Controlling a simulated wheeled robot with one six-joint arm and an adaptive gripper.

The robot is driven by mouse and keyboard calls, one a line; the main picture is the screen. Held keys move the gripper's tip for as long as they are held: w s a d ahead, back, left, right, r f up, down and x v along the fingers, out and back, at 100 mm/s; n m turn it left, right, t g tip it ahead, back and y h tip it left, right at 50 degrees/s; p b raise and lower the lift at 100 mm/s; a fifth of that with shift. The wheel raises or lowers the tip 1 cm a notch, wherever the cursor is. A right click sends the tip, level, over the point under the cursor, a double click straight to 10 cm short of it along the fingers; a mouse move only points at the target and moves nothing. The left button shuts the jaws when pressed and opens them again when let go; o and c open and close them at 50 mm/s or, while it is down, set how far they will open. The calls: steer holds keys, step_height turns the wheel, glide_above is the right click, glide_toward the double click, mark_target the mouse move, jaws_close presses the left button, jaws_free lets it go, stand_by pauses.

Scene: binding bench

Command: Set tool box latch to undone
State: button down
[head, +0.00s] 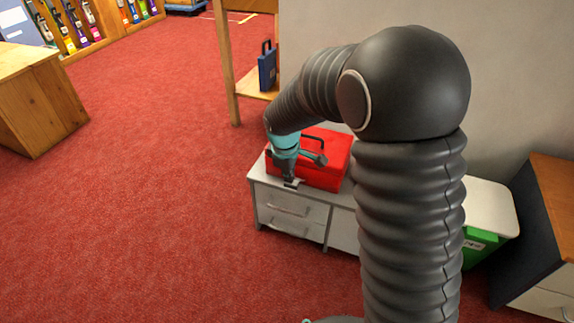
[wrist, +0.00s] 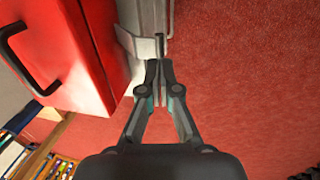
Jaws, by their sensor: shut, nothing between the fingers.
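The red tool box (head: 335,152) sits on a white drawer cabinet, its black handle on top. In the wrist view the tool box (wrist: 85,55) fills the left side, with the handle (wrist: 22,60) at far left. A pale metal latch (wrist: 139,44) sticks out from the box's front side, its bent lip outward. My gripper (wrist: 160,66) is shut and empty, with its fingertips right beside the latch's outer end; I cannot tell whether they touch. In the head view my gripper (head: 291,182) is at the box's front, partly hard to make out.
The white cabinet (head: 290,208) has drawers with handles facing the red carpet. A green bin (head: 480,246) stands right of it, and a wooden cabinet (head: 553,205) farther right. A wooden shelf with a blue case (head: 267,68) stands behind. Open carpet lies left.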

mark_target(289, 186)
steer(key=shift+x, duration=1.55)
steer(key=shift+s+a+f+b, duration=0.1)
steer(key=shift+s+f+b, duration=0.15)
steer(key=shift+f, duration=0.2)
steer(key=shift+s+f+b, duration=0.15)
steer(key=shift+f+b, duration=0.2)
steer(key=shift+f, duration=0.15)
steer(key=shift+r, duration=0.1)
